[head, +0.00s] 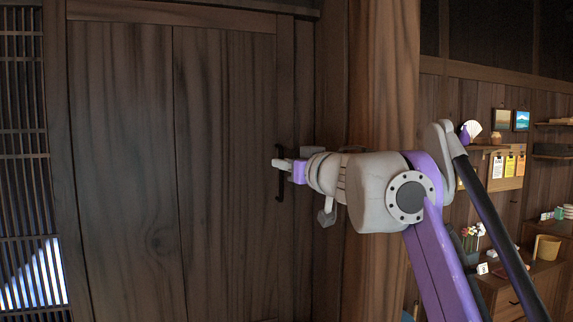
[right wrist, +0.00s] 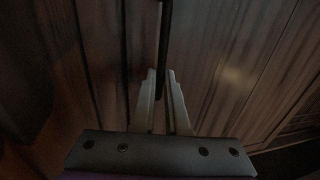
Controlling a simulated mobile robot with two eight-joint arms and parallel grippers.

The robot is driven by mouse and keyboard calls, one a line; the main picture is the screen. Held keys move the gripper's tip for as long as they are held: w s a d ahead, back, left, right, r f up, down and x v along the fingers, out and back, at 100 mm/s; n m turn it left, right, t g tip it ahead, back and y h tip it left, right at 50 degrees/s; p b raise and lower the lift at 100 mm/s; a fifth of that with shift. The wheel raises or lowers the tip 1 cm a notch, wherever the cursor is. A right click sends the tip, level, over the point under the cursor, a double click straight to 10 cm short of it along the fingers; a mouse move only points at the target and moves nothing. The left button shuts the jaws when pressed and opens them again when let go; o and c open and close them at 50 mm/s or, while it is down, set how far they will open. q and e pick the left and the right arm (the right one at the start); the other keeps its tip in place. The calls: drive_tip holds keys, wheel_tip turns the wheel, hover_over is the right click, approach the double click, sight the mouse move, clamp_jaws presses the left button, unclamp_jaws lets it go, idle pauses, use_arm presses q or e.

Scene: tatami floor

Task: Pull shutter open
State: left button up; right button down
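The shutter (head: 225,110) is a tall dark wooden panel that fills much of the head view, and it stands closed against the frame post at its right. A thin black vertical handle (head: 280,190) is fixed near its right edge. My right gripper (head: 282,164) is at the handle, with its pale fingers across it at mid-height. In the right wrist view, the dark bar of the handle (right wrist: 164,35) runs down between the two fingertips (right wrist: 161,74), which are close together on either side of it. Part of the handle is hidden by the fingers. My left gripper is not in view.
A slatted lattice window (head: 22,130) is at the far left. A thick wooden post (head: 382,90) stands right of the shutter, behind my right arm. Farther right are a wooden cabinet (head: 535,280), shelves and pictures on a wall.

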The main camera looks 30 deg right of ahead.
drive_tip(key=c, duration=0.9)
unclamp_jaws()
drive_tip(key=shift+a, duration=0.15)
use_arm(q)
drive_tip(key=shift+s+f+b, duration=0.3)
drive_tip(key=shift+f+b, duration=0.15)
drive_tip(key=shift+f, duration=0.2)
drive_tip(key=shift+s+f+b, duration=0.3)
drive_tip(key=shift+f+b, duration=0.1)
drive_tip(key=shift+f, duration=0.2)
use_arm(e)
drive_tip(key=shift+s+a, duration=0.2)
drive_tip(key=shift+s, duration=5.2)
